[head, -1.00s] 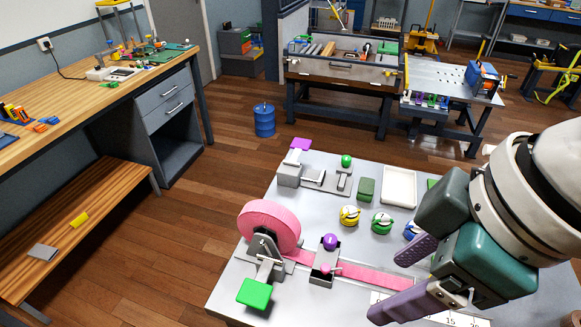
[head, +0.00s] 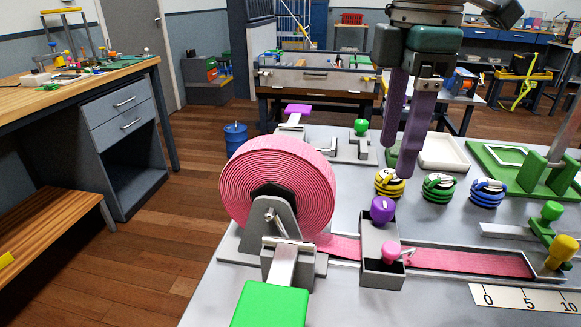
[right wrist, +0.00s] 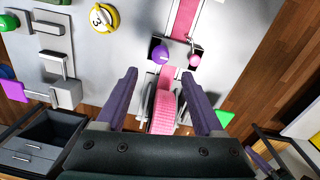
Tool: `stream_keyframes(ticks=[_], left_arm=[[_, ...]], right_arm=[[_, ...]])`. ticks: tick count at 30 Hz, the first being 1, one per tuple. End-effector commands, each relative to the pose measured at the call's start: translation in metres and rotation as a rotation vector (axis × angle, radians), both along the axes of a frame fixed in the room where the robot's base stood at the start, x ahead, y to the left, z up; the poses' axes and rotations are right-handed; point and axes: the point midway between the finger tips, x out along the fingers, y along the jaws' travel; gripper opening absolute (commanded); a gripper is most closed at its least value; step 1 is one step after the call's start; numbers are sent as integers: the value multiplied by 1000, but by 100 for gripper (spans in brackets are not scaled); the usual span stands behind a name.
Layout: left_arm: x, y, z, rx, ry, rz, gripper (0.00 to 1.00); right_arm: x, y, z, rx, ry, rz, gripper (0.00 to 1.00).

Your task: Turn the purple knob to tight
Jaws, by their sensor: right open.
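The purple knob (head: 382,210) sits on top of a grey clamp block (head: 382,240) through which the pink strap runs; it has a small white mark. In the right wrist view the purple knob (right wrist: 160,54) lies beyond and between my fingertips. My right gripper (head: 404,160) points down above the table, fingers apart and empty, behind and a little above the knob in the head view. It also shows in the right wrist view (right wrist: 168,85). A pink knob (head: 391,252) is on the near side of the block.
A large pink strap roll (head: 277,187) stands left of the block, with a green-topped lever (head: 270,304) in front. A ruler (head: 525,300) lies at front right.

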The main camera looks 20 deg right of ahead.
Motion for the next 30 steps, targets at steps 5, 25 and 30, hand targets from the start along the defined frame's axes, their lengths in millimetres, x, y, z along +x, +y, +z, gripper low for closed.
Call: stream_keyframes(ticks=[5,25,30], left_arm=[[0,0,-6,0,1,0,0],[-1,0,-14,0,1,0,0],[-1,0,-14,0,2,0,0]], right_arm=[[0,-1,-35,-2,4,0,70],[3,-1,-86,-1,-2,2,70],[3,-1,-86,-2,-1,1,50]])
